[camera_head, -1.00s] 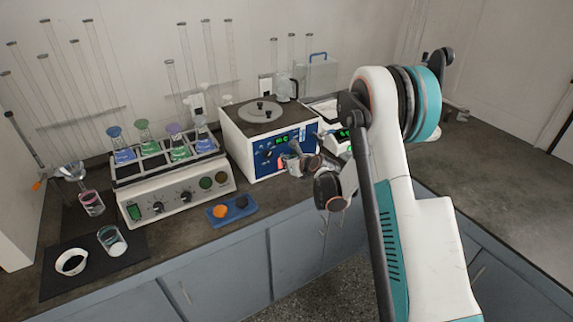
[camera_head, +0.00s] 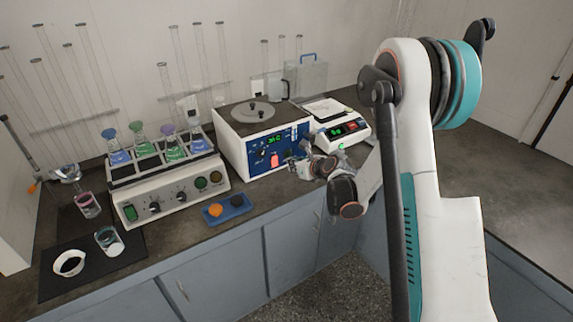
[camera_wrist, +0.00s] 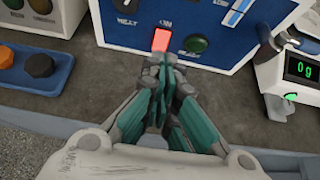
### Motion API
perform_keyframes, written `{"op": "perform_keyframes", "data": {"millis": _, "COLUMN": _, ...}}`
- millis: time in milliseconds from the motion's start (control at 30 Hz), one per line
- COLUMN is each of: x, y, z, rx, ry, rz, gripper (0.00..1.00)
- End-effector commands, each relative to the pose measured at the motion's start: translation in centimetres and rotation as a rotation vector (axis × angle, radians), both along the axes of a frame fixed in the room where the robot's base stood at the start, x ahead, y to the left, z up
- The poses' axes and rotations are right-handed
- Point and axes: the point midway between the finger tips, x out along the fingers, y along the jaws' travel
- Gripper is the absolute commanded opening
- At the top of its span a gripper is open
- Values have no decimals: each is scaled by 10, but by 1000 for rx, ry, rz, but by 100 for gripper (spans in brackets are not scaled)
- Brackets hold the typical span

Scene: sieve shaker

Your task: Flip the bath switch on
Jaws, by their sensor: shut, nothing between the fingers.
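The bath (camera_head: 235,145) is a white box with a blue front panel and a round grey lid. Its switch (camera_head: 275,160) is a bright red rocker low on the panel, and it looks lit. The switch also shows in the wrist view (camera_wrist: 161,39), below the "ON" label and beside a dark green round button (camera_wrist: 195,43). My gripper (camera_head: 298,166) is shut and empty, just in front of the panel, right of the switch in the head view. In the wrist view my fingertips (camera_wrist: 161,62) lie just below the switch and overlap its lower edge. I cannot tell whether they touch it.
A balance (camera_head: 340,132) reading 0 g stands right of the bath. A blue tray (camera_head: 238,209) with an orange and a dark knob-like piece lies in front left. A flask rack unit (camera_head: 190,192) stands left. Bare counter lies below the panel.

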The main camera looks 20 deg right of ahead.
Motion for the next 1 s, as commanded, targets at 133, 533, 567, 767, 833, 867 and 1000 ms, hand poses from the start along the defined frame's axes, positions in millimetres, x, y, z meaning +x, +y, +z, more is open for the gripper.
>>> {"op": "perform_keyframes", "data": {"millis": 133, "x": -15, "y": -6, "z": 14, "rx": -2, "ry": -1, "rz": -1, "gripper": 0}}
{"op": "perform_keyframes", "data": {"millis": 533, "x": -22, "y": -7, "z": 19, "rx": 0, "ry": 0, "rz": -1, "gripper": 0}}
{"op": "perform_keyframes", "data": {"millis": 567, "x": -22, "y": -7, "z": 19, "rx": -1, "ry": 0, "rz": 0, "gripper": 0}}
{"op": "perform_keyframes", "data": {"millis": 767, "x": -22, "y": -7, "z": 19, "rx": -3, "ry": -1, "rz": 1, "gripper": 0}}
{"op": "perform_keyframes", "data": {"millis": 833, "x": -23, "y": -6, "z": 23, "rx": -20, "ry": -3, "rz": 11, "gripper": 0}}
{"op": "perform_keyframes", "data": {"millis": 867, "x": -24, "y": -5, "z": 26, "rx": -35, "ry": -4, "rz": 19, "gripper": 0}}
{"op": "perform_keyframes", "data": {"millis": 1000, "x": -37, "y": 2, "z": 51, "rx": -175, "ry": -20, "rz": 103, "gripper": 0}}
